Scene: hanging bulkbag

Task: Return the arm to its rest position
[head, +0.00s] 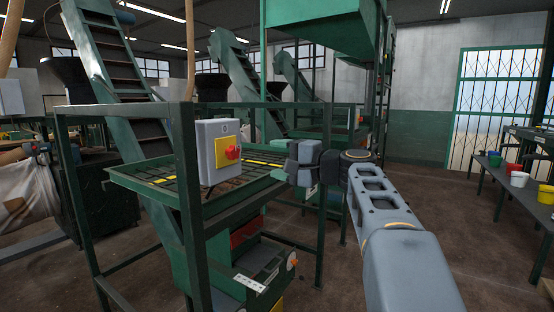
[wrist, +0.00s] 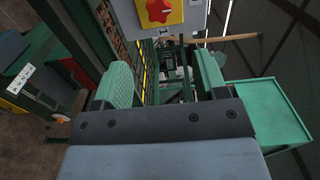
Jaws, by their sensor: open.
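My gripper shows in the wrist view (wrist: 162,82) with its two green fingers wide apart and nothing between them. In the head view my grey arm reaches in from the lower right, and its wrist end is beside the right side of the green machine frame (head: 188,170). The red knob (wrist: 158,9) also shows at the top of the wrist view, beyond the fingers.
A green mesh tray (head: 150,181) lies inside the frame. Green inclined conveyors (head: 115,70) rise behind it. At the right, a dark table (head: 492,172) holds several coloured buckets. Open brown floor (head: 410,190) lies between the frame and that table.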

